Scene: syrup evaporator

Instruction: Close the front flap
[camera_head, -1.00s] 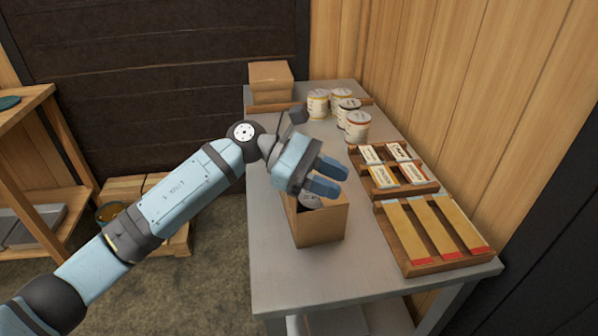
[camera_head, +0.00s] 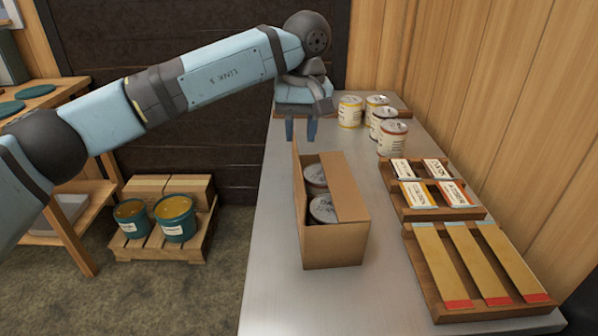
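An open cardboard box (camera_head: 334,247) stands on the grey metal table, with two cans (camera_head: 322,208) inside. Its left flap (camera_head: 299,188) stands up, and its right flap (camera_head: 346,187) lies inward over part of the opening. I cannot make out a separate front flap at the near edge. My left gripper (camera_head: 301,132) is just beyond the far end of the box, pointing down. Its two blue fingers are apart with nothing between them. My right gripper is out of view.
Several cans (camera_head: 391,139) stand at the back right of the table. A wooden rack with small labelled packets (camera_head: 411,194) and a wooden tray with long tan strips (camera_head: 440,266) lie to the right. The metal table (camera_head: 277,290) is clear nearer the camera.

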